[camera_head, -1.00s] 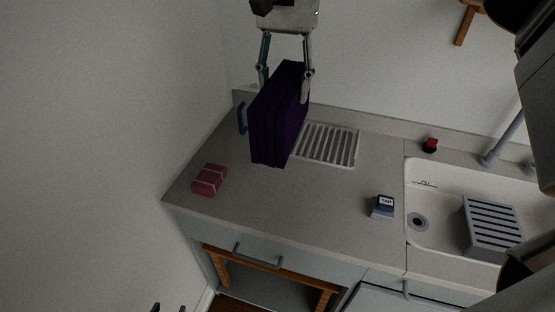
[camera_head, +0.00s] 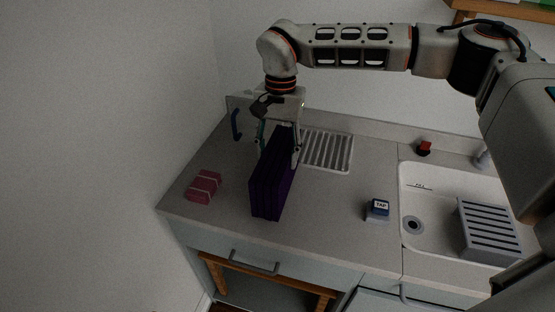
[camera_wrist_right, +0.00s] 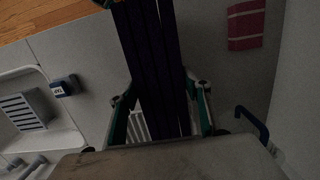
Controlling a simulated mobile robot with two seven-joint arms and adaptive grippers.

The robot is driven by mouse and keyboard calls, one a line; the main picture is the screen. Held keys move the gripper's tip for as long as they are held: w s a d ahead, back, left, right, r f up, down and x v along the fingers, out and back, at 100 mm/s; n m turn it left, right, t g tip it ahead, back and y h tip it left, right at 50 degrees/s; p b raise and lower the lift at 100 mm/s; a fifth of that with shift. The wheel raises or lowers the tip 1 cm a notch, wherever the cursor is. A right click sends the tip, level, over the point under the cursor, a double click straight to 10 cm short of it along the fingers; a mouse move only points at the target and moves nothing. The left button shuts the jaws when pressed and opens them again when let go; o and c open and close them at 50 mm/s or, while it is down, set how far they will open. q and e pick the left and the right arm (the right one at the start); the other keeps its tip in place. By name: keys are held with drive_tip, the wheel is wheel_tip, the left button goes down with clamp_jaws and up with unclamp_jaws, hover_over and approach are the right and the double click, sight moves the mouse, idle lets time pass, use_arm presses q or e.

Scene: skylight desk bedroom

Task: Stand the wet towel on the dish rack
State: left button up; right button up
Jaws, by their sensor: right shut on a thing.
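The dark purple folded towel (camera_head: 270,187) stands upright in the grip of my right gripper (camera_head: 279,157), whose two fingers are shut on its upper part from both sides. It is over the counter, left of the white ribbed draining panel (camera_head: 327,151). I cannot tell whether its lower edge touches the counter. In the right wrist view the towel (camera_wrist_right: 152,62) runs between the fingers (camera_wrist_right: 160,105) and hides much of the panel behind it. A grey slatted rack (camera_head: 488,232) sits in the sink at the right. My left gripper is not in view.
A blue handle-like bar (camera_head: 236,125) is at the back left by the wall. A blue TAP-labelled block (camera_head: 378,208) stands left of the sink (camera_head: 412,250). The front middle counter (camera_head: 325,220) is clear.

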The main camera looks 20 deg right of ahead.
drive_tip(key=shift+f, duration=1.25)
drive_tip(key=o, duration=1.7)
